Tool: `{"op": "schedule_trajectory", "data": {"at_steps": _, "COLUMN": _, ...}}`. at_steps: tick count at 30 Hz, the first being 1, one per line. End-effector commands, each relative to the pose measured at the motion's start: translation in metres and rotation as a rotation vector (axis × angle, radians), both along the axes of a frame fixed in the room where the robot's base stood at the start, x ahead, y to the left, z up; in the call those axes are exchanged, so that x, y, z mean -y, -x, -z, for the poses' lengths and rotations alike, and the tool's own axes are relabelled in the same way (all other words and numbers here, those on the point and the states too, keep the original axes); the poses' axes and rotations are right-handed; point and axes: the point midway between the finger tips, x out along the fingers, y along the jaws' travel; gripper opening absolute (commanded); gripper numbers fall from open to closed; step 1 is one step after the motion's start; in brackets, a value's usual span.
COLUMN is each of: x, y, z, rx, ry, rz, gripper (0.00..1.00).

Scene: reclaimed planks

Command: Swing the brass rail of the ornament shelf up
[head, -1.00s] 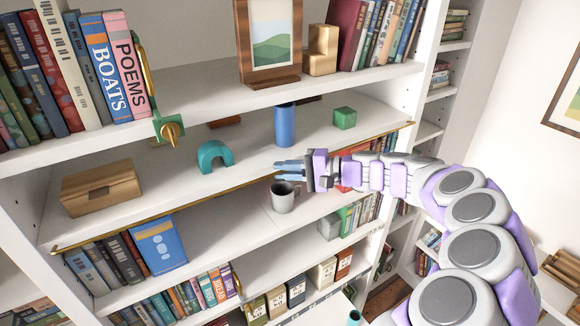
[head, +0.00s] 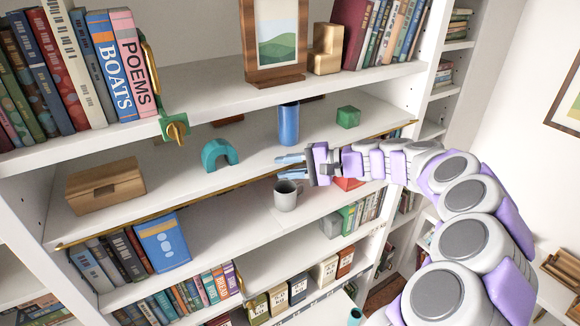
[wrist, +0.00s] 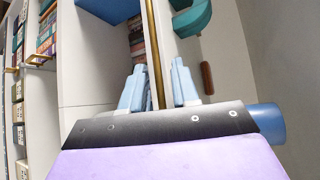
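The brass rail (head: 130,221) is a thin bar along the front edge of the ornament shelf (head: 190,185), running low, near board level. On this shelf are a wooden box (head: 105,186), a teal arch (head: 219,155), a blue cylinder (head: 288,124) and a green cube (head: 348,117). My gripper (head: 284,166) is at the shelf front, right of the middle. In the wrist view the brass rail (wrist: 152,40) passes between the two blue fingers of my gripper (wrist: 158,84), with a gap on both sides. The fingers are open. My arm hides part of the rail's right side.
A grey mug (head: 286,195) stands on the shelf below, just under my gripper. A green and brass fitting (head: 174,127) is on the upper shelf's front edge. A framed picture (head: 277,40) and books stand above. A blue book (head: 162,243) stands below left.

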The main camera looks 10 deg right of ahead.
Motion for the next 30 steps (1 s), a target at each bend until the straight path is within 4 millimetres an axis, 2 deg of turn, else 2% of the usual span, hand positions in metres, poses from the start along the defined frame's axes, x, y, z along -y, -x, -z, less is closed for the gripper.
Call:
{"op": "schedule_trajectory", "data": {"at_steps": 8, "x": 0.005, "y": 0.002, "z": -0.001, "rx": 0.002, "ry": -0.002, "rz": 0.002, "gripper": 0.33}}
{"op": "schedule_trajectory", "data": {"at_steps": 13, "x": 0.019, "y": 0.006, "z": -0.003, "rx": 0.003, "ry": -0.003, "rz": 0.006, "gripper": 0.33}}
{"op": "schedule_trajectory", "data": {"at_steps": 30, "x": 0.124, "y": 0.055, "z": -0.031, "rx": 0.002, "ry": 0.001, "rz": 0.005, "gripper": 0.33}}
